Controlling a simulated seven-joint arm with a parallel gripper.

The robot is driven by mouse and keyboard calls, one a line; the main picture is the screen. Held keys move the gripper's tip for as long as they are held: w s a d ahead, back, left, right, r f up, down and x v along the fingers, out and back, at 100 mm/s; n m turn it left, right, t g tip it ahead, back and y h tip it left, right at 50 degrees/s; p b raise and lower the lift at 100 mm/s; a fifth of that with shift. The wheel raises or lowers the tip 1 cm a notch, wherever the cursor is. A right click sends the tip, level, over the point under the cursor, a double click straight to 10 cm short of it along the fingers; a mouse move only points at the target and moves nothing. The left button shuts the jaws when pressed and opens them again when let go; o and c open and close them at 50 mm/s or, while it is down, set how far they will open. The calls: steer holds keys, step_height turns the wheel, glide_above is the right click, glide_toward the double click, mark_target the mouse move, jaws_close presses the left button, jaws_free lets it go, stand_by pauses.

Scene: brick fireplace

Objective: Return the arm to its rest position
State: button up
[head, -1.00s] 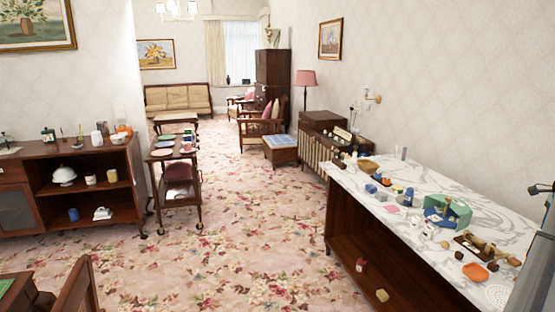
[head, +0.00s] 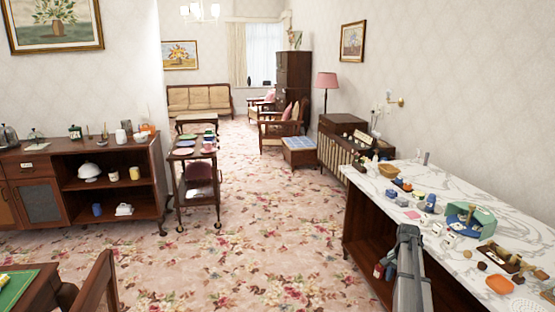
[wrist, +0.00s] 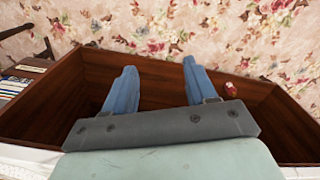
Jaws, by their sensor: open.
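My gripper (wrist: 160,66) shows in the wrist view with its two blue-grey fingers spread apart and nothing between them. It is over the front of the dark wooden counter, with the open shelf (wrist: 155,88) and the flowered carpet beyond the fingertips. In the head view my grey arm stands in front of the marble-topped counter (head: 455,240) at lower right and hides part of its front. I cannot make out the fingers clearly there.
The marble top holds a green container (head: 483,222), an orange dish (head: 499,285), a wooden bowl (head: 389,171) and several small items. A small red object (wrist: 231,89) lies on the shelf below. A trolley (head: 197,185) and sideboard (head: 110,178) stand left. The carpet (head: 250,240) between is open.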

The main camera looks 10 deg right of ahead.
steer(key=s+a+f+n, duration=0.2)
steer(key=a+f+n, duration=0.25)
steer(key=a, duration=0.85)
steer(key=s+a+f+n, duration=0.1)
steer(key=a+f+n, duration=0.3)
steer(key=a, duration=0.9)
steer(key=s+a+f+n, duration=0.3)
steer(key=s+a, duration=0.2)
steer(key=a, duration=0.4)
steer(key=s+a+f+n, duration=0.2)
steer(key=s+a, duration=0.3)
steer(key=a, duration=0.4)
steer(key=s+f+g, duration=0.3)
steer(key=s+f, duration=0.7)
steer(key=s, duration=0.4)
steer(key=s+f+g, duration=0.3)
steer(key=s+f, duration=0.8)
steer(key=s, duration=0.4)
steer(key=shift+s+d+g, duration=0.15)
steer(key=shift+d+g, duration=0.25)
steer(key=shift+d, duration=0.05)
